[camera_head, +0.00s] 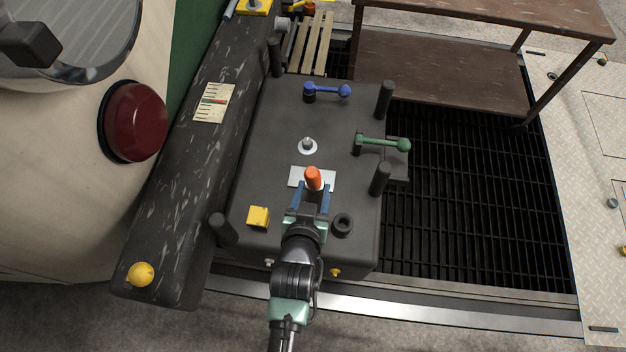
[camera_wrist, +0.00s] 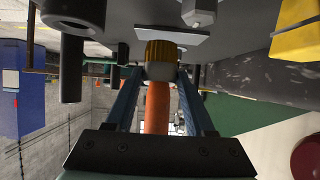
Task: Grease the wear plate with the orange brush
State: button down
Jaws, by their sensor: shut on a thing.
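My gripper (camera_head: 314,190) is shut on the orange brush (camera_head: 313,176), over the middle of the dark block. In the wrist view the orange handle (camera_wrist: 157,108) sits between my blue fingers (camera_wrist: 160,78), with a pale collar and yellow-brown bristles (camera_wrist: 161,51) beyond them. The wear plate (camera_head: 296,179) appears to be the pale rectangular plate under the brush; it also shows in the wrist view (camera_wrist: 193,38). The bristle end is at the plate's surface; I cannot tell whether it touches. Part of the plate is hidden by the brush and gripper.
A blue lever (camera_head: 327,91), a green lever (camera_head: 385,143), a bolt (camera_head: 307,145), a yellow cube (camera_head: 258,216) and a black ring (camera_head: 343,224) surround the plate. A dark grating (camera_head: 475,190) lies right; a brown table (camera_head: 440,70) stands behind.

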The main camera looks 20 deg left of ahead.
jog(key=shift+f+b, duration=0.7)
jog(key=shift+f, duration=0.25)
jog(key=shift+w, duration=0.15)
jog(key=shift+w+a+r+b, duration=0.15)
jog(key=shift+w+a, duration=0.15)
jog(key=shift+w, duration=0.7)
jog(key=shift+w+a+r+b, duration=0.1)
jog(key=shift+w+a+b, duration=0.15)
jog(key=shift+w, duration=0.75)
jog(key=shift+w+a+r+b, duration=0.1)
jog(key=shift+w+a, duration=0.25)
jog(key=shift+w, duration=0.65)
jog(key=shift+f, duration=0.1)
jog(key=shift+s+d+p, duration=0.2)
jog(key=shift+s+p, duration=0.3)
jog(key=shift+s, duration=0.2)
jog(key=shift+s+d+p, duration=0.25)
jog(key=shift+s+p, duration=0.15)
jog(key=shift+s, duration=0.4)
jog(key=shift+s+d+p, duration=0.2)
jog(key=shift+s+p, duration=0.25)
jog(key=shift+s, duration=0.4)
jog(key=shift+s+d+p, duration=0.25)
jog(key=shift+s+p, duration=0.15)
jog(key=shift+s, duration=0.4)
